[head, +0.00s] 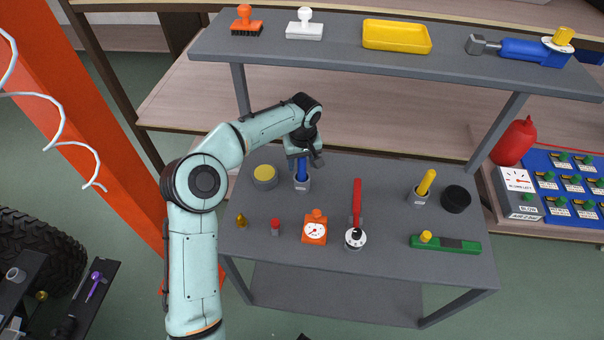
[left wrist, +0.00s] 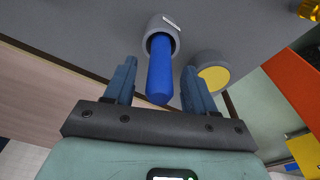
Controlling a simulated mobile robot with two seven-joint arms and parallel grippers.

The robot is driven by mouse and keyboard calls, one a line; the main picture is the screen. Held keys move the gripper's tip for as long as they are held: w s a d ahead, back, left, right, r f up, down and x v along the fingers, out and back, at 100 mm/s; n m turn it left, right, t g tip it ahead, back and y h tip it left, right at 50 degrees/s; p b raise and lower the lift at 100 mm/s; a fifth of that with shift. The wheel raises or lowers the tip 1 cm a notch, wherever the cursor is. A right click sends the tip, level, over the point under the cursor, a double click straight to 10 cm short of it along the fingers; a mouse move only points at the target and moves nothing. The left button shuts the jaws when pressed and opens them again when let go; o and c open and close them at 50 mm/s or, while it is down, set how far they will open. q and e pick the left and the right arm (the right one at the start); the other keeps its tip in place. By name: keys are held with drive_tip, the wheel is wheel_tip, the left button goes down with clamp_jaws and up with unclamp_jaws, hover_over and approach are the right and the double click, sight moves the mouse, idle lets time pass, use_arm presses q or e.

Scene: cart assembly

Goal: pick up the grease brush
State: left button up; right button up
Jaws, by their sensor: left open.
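A blue handle (head: 301,171) stands upright in a grey cup (head: 302,185) on the lower shelf; its lower end is hidden in the cup. I take it to be the grease brush, but no bristles show. My left gripper (head: 304,158) is above it, pointing down. In the left wrist view, the open fingers of my left gripper (left wrist: 160,82) are on either side of the blue handle (left wrist: 160,72), with gaps showing. The grey cup (left wrist: 162,27) is beyond the fingertips. My right gripper is not in view.
A grey tin with a yellow top (head: 265,177) stands just left of the cup. An orange gauge (head: 315,228), a red-handled tool (head: 357,200) and a yellow handle in another cup (head: 426,182) share the shelf. The upper shelf (head: 340,50) overhangs behind.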

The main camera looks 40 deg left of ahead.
use_arm(q)
drive_tip(key=shift+f, duration=0.1)
drive_tip(key=shift+c, duration=0.3)
clamp_jaws()
